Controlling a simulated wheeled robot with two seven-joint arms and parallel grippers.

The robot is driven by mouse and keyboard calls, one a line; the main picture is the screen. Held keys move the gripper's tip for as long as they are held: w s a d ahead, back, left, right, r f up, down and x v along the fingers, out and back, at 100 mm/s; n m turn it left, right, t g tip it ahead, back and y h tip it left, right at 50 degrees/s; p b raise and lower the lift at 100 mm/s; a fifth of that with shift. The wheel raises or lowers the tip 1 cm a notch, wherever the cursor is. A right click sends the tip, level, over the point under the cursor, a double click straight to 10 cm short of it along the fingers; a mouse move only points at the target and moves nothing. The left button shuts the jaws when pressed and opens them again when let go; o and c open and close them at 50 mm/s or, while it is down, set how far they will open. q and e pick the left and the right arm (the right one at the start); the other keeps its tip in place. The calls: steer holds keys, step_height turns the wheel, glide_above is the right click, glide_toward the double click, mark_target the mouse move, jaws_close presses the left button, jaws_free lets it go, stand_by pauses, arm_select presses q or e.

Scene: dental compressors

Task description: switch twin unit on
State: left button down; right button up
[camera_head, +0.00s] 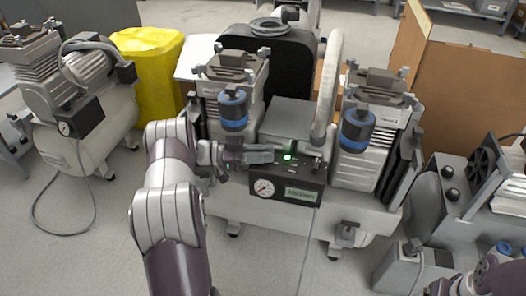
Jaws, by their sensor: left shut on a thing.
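The twin unit (225,204) stands in the middle, with two finned motor heads and blue-banded cylinders. Its control box (262,188) has a round gauge (264,188), a small display (300,194) and a lit green light (288,157) on top. My left gripper (272,155) reaches in from the left over the box top, just left of the green light. Its jaws are shut on a small part there, seemingly the switch, which the fingers hide. Part of my right arm shows at the bottom right corner; its gripper is out of the picture.
Another compressor (92,120) stands at the left, beside a yellow-covered object (147,75). Grey equipment (440,205) is at the right, in front of a brown partition (470,95). A curved grey hose (328,90) rises behind the control box. Open floor lies in front.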

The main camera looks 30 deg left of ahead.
arm_select(q)
steer(key=shift+m+g+h, duration=0.3)
steer(key=shift+m+g, duration=0.2)
steer(key=shift+g, duration=0.5)
